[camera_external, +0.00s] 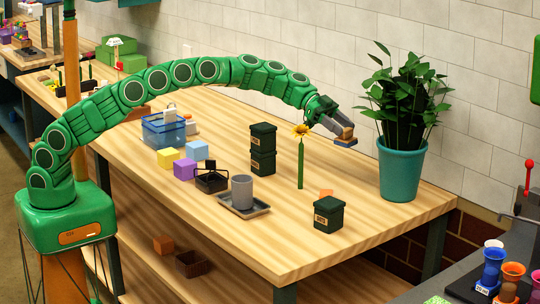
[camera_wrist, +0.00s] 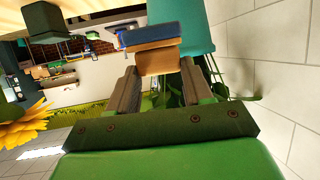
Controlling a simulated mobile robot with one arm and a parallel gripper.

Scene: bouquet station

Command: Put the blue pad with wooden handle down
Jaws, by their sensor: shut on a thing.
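The blue pad with wooden handle (camera_wrist: 152,36) is in my gripper (camera_wrist: 160,85), with its tan handle between the two fingers in the wrist view. In the external view the pad (camera_external: 346,143) hangs at the tip of my gripper (camera_external: 338,130), in the air above the table's back right part. It is clear of the wooden tabletop (camera_external: 345,185). The pad is small in the external view, so its exact tilt is hard to tell.
A teal pot (camera_external: 402,170) with a leafy plant stands right of my gripper. A sunflower (camera_external: 300,155) stands left of it. Tabletop between sunflower and pot is mostly bare.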

